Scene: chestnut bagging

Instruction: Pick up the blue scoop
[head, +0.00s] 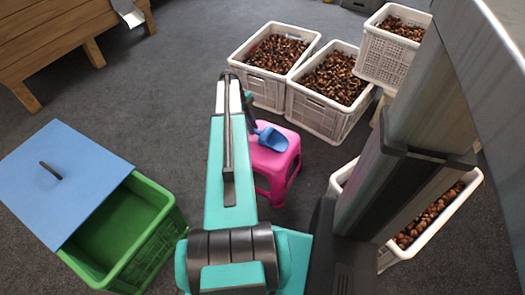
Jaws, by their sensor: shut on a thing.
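The blue scoop (273,138) is in the head view, at or just above the seat of the pink stool (282,163). I cannot tell whether it touches the seat. My gripper (251,120) is at the left end of the scoop, shut on its handle. The teal arm hides most of the gripper and the handle.
White crates of chestnuts (258,88) stand behind the stool, with another (428,237) at the right. A green crate (160,238) with a blue lid (85,190) partly over it stands at the left. A wooden table (45,45) is at the upper left. Grey carpet between is clear.

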